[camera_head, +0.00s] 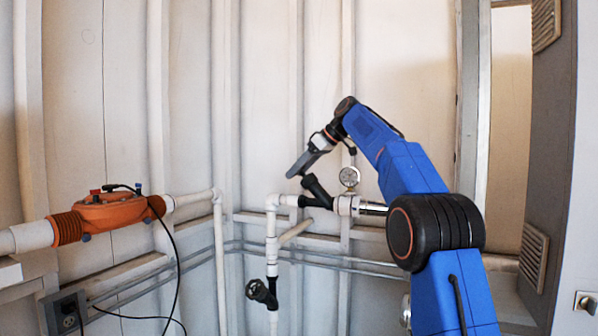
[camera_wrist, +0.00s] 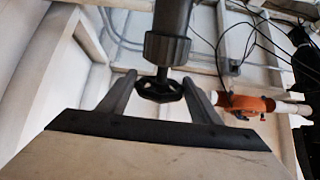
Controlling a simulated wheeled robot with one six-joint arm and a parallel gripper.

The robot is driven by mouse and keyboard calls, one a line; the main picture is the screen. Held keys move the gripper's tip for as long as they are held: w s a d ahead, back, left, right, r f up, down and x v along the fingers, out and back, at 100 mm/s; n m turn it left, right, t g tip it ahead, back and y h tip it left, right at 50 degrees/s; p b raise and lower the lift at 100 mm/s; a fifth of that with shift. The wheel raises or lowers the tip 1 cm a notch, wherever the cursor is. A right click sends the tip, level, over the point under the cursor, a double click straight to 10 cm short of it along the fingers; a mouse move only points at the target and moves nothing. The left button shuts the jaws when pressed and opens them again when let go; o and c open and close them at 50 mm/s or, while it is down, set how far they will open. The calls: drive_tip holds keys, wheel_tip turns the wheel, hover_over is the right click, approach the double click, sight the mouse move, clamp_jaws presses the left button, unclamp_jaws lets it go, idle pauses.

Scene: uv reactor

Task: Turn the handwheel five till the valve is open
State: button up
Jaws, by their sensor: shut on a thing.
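The black handwheel (camera_wrist: 159,90) is small and lobed, at the end of a dark valve body (camera_wrist: 168,47) in the wrist view. My gripper (camera_wrist: 160,80) has one finger on each side of it and is shut on its rim. In the head view my gripper (camera_head: 296,170) reaches down from the upper right to the end of the slanted black valve (camera_head: 318,192) on the white pipe. The handwheel itself is mostly hidden there. No number or open mark is readable, so I cannot tell how far the valve is turned.
A pressure gauge (camera_head: 349,177) stands close to the gripper on the same pipe. Another black valve with a handwheel (camera_head: 262,292) is lower down. An orange device (camera_head: 105,211) with hanging cables is at left. A grey cabinet (camera_head: 548,150) stands at right.

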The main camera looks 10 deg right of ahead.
drive_tip(key=shift+w+f+n+g+y, duration=0.15)
drive_tip(key=shift+n+g+y, duration=0.25)
drive_tip(key=shift+g+y, duration=0.4)
drive_tip(key=shift+g, duration=0.6)
drive_tip(key=o, duration=0.7)
drive_tip(key=shift+c, duration=0.2)
drive_tip(key=shift+d, duration=0.1)
drive_tip(key=shift+s+d+r, duration=0.25)
drive_tip(key=shift+d+r, duration=0.1)
drive_tip(key=shift+r, duration=0.05)
drive_tip(key=s+d, duration=0.3)
drive_tip(key=d, duration=0.8)
drive_tip(key=shift+d, duration=0.25)
drive_tip(key=shift+o, duration=0.4)
drive_tip(key=shift+s, duration=0.1)
